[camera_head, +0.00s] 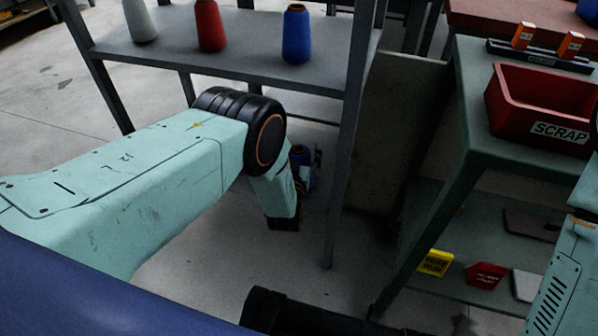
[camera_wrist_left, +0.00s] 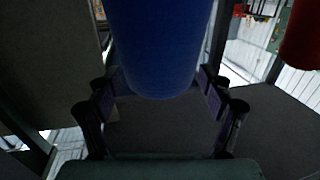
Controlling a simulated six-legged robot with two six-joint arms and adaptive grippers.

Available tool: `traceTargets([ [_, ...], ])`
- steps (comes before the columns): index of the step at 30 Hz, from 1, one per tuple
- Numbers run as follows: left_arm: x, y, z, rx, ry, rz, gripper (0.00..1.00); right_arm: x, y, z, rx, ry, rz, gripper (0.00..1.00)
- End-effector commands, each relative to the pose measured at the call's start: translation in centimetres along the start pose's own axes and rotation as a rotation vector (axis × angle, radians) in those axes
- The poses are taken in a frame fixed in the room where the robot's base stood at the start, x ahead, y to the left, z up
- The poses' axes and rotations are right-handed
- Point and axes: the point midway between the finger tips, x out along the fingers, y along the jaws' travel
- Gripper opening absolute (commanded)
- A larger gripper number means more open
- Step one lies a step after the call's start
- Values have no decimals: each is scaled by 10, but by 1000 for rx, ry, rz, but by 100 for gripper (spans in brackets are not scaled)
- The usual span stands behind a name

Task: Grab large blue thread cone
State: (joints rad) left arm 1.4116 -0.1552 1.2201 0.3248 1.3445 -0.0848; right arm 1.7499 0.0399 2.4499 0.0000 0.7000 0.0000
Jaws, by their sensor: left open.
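A large blue thread cone (camera_wrist_left: 160,45) fills the upper middle of the left wrist view. My left gripper (camera_wrist_left: 158,92) is open, with one finger on each side of the cone's near end. I cannot tell whether either finger touches it. In the head view, my left arm reaches down past the shelf's front, and its wrist hides most of the gripper. My right gripper is not in view.
The grey shelf (camera_head: 240,66) also holds a red cone (camera_head: 210,27) and a white cone (camera_head: 141,21). A shelf post stands just right of my left wrist. A green workbench (camera_head: 480,75) with a red scrap bin (camera_head: 540,108) is at the right.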

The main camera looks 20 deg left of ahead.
Motion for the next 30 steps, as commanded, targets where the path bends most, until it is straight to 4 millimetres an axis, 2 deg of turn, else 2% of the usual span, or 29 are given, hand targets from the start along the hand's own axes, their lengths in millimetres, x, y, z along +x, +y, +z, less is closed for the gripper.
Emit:
traceTargets([
  [2,0,0,0,0,0,0,78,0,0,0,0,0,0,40],
  [27,0,0,0,0,0,0,6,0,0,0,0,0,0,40],
  [30,0,0,0,0,0,0,0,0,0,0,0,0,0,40],
])
